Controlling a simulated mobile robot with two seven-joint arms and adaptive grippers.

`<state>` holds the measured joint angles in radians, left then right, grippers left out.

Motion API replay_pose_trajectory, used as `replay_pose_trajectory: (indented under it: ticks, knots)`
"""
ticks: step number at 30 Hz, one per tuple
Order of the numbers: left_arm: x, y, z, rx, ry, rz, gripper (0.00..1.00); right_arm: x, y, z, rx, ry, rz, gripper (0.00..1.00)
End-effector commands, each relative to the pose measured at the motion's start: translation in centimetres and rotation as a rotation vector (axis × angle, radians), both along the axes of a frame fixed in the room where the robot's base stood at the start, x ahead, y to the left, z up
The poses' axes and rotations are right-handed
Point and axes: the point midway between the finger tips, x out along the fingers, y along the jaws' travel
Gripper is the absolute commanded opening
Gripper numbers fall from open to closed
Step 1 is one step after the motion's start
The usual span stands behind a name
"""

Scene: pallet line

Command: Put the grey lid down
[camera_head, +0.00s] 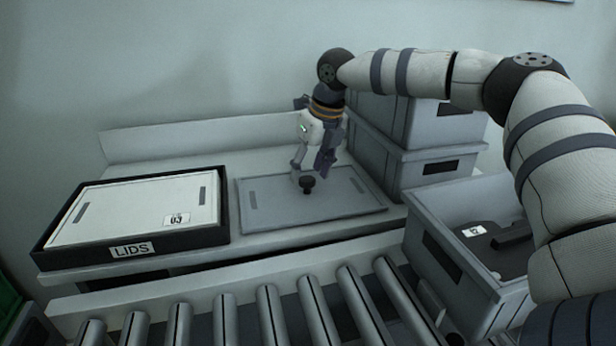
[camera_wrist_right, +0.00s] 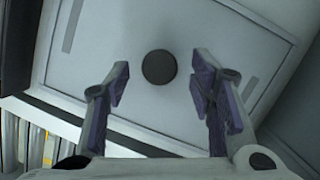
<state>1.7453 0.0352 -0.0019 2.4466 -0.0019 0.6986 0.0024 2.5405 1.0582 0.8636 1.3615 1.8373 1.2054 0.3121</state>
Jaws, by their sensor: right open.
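The grey lid (camera_head: 345,200) lies flat on the pale bench, right of the tray marked LIDS. Its round black knob (camera_head: 307,184) stands up near its middle. My right gripper (camera_head: 312,174) is above the lid, close to the knob, with its fingers pointing down. In the right wrist view the lid (camera_wrist_right: 200,35) fills most of the picture. The knob (camera_wrist_right: 159,67) shows ahead of the spread fingertips (camera_wrist_right: 158,85), with nothing gripped between them. My left gripper is in neither view.
The black-rimmed LIDS tray (camera_head: 222,232) with a pale lid (camera_head: 130,212) is at the left. Stacked grey crates (camera_head: 385,160) stand close behind and right of the grey lid. An open grey crate (camera_head: 462,285) holds a dark item. Rollers (camera_head: 270,312) run along the front.

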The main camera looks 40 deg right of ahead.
Motion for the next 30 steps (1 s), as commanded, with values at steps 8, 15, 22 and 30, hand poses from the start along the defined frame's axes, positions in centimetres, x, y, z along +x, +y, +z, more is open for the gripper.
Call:
replay_pose_trajectory:
  ticks: [8,15,22,30]
  knots:
    - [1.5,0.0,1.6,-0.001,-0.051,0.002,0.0,-2.0,-0.1,7.5,0.0,-0.01,0.0,0.5]
    - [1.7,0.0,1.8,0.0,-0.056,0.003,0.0,-2.6,-0.1,8.8,0.001,-0.003,0.0,0.5]
    - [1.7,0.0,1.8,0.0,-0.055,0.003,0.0,-2.6,-0.1,8.7,0.001,-0.001,0.0,0.5]
    - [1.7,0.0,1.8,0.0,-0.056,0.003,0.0,-2.5,0.0,8.7,0.0,-0.001,0.001,0.5]
